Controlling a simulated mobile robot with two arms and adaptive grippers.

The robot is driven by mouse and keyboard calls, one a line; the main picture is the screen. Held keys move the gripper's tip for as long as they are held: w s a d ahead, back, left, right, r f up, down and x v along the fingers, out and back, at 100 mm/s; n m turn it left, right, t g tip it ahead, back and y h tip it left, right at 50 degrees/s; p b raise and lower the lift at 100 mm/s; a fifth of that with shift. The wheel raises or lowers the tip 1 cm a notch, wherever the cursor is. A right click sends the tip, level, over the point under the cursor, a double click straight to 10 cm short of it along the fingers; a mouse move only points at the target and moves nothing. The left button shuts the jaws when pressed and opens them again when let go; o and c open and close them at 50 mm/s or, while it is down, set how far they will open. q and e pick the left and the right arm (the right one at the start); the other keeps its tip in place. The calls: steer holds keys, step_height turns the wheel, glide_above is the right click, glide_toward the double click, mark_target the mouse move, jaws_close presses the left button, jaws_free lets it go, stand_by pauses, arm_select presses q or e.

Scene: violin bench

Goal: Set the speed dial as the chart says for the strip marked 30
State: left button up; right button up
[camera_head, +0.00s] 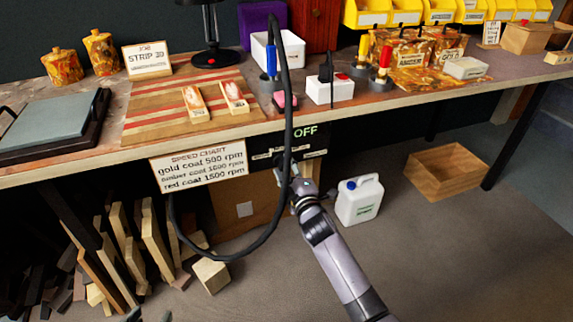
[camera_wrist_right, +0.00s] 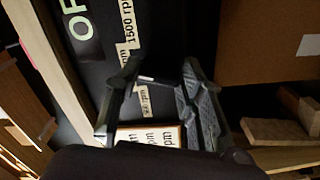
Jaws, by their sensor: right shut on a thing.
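The speed chart (camera_head: 200,165) hangs on the bench front and reads gold coat 500 rpm, amber coat 1000 rpm, red coat 1500 rpm. To its right, a black speed panel (camera_head: 316,143) shows OFF in green. My right gripper (camera_head: 287,176) is at this panel, shut on the speed dial, which the fingers largely hide. In the right wrist view the fingers (camera_wrist_right: 160,82) are close to labels, one reading 1500 rpm (camera_wrist_right: 128,40). The dial's setting cannot be made out. A card marked STRIP 30 (camera_head: 147,58) and two strips (camera_head: 195,104) are on the bench. My left gripper is not in view.
A black hose (camera_head: 289,90) loops down in front of the panel and beside my right gripper. A white jug (camera_head: 359,200) and a wooden crate (camera_head: 447,172) stand on the floor to the right. Wood offcuts (camera_head: 120,240) are stacked under the bench at left.

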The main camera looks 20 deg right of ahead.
steer(key=m+p, duration=0.1)
steer(key=m, duration=0.2)
steer(key=shift+m+p, duration=0.9)
steer(key=shift+m, duration=0.3)
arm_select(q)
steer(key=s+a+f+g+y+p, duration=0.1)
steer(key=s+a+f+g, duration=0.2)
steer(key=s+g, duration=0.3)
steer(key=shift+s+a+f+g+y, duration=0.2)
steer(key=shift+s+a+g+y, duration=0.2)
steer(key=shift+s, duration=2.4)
arm_select(e)
steer(key=shift+f+m, duration=0.15)
steer(key=shift+m, duration=1.15)
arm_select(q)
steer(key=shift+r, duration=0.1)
arm_select(e)
steer(key=o, duration=1.1)
steer(key=shift+o, duration=0.2)
steer(key=s, duration=1.2)
steer(key=shift+d, duration=0.15)
